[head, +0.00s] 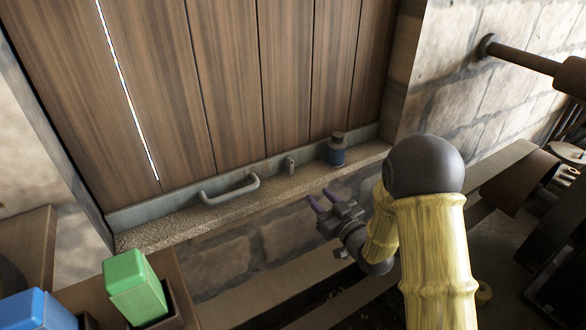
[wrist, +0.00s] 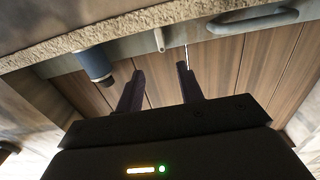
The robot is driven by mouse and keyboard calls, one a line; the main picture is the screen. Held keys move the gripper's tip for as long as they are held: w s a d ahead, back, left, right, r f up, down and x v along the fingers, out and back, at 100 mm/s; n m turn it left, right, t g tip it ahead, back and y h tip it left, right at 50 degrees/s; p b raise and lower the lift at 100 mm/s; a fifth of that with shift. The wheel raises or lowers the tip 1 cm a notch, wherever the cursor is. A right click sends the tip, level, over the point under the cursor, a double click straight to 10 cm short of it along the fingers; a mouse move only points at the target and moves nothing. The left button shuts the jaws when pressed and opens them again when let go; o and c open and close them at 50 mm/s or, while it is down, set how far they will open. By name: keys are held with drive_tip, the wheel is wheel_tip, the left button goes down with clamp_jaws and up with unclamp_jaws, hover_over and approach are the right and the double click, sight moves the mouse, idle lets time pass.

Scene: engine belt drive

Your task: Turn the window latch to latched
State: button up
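The window latch (head: 289,165) is a small grey upright tab on the grey bottom rail of the wooden window panel (head: 235,80). In the wrist view the latch (wrist: 159,40) shows just beyond my fingertips, near the sill edge. My gripper (head: 321,201) is in front of the sill, to the right of and below the latch in the head view, apart from it. Its two dark purple fingers are spread with nothing between them, as the wrist view (wrist: 160,75) also shows.
A grey bar handle (head: 230,190) is on the rail left of the latch. A dark blue jar (head: 336,151) stands on the stone sill (head: 185,226) to the right. Green (head: 135,285) and blue (head: 38,312) blocks are at lower left. The sill between handle and jar is clear.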

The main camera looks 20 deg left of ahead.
sight(292, 168)
drive_tip(key=x, duration=1.5)
drive_tip(key=shift+p, duration=0.4)
drive_tip(key=shift+c, duration=0.5)
clamp_jaws()
